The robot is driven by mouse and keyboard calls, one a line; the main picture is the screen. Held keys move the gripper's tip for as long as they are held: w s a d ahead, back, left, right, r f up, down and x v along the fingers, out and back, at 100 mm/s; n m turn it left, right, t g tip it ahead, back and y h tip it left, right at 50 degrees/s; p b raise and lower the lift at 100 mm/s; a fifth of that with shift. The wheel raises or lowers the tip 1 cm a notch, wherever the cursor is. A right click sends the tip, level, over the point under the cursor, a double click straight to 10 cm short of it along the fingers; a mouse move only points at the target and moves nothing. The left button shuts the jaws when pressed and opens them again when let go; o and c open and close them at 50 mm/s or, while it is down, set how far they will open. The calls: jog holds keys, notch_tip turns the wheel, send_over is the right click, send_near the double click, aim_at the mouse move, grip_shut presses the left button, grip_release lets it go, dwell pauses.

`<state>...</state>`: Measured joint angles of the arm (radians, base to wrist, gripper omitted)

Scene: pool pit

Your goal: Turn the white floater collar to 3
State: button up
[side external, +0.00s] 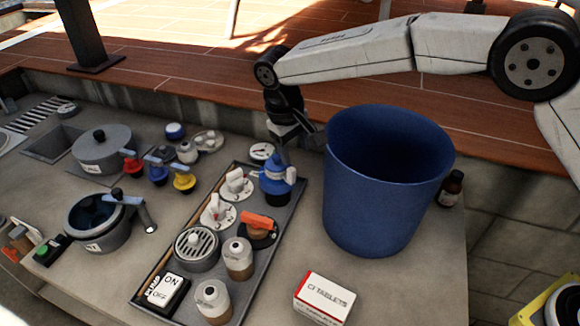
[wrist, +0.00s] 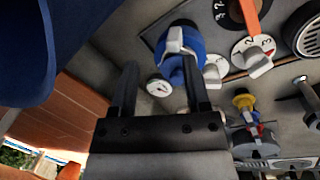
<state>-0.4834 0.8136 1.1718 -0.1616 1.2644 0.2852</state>
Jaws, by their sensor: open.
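Two white knobs with dial discs stand on the grey tray: one (side external: 235,182) farther back, one (side external: 216,210) nearer the front. In the wrist view they are the plainer knob (wrist: 215,68) and the one with a visible 2 and 3 (wrist: 256,58). I cannot tell which is the floater collar, or its exact setting. My gripper (side external: 299,148) is open and empty above the back of the tray, beside the blue bucket. In the wrist view its fingers (wrist: 160,65) are spread, with the blue valve with a white handle (wrist: 182,45) beyond them.
The tall blue bucket (side external: 385,190) stands close right of my gripper. A round white gauge (side external: 262,151) sits behind the tray (side external: 152,285). An orange-handled knob (side external: 260,224), bottles and an on/off switch (side external: 167,290) crowd the tray. A tablet box (side external: 324,298) is in front.

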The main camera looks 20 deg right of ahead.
aim_at(291, 169)
jog(key=m, duration=0.1)
jog(key=r+m+y, duration=0.1)
jog(key=m+y, duration=0.1)
jog(key=shift+w+a+r, duration=0.15)
jog(key=shift+a+r, duration=0.1)
jog(key=shift+r, duration=0.05)
jog(key=shift+f, duration=3.95)
grip_shut()
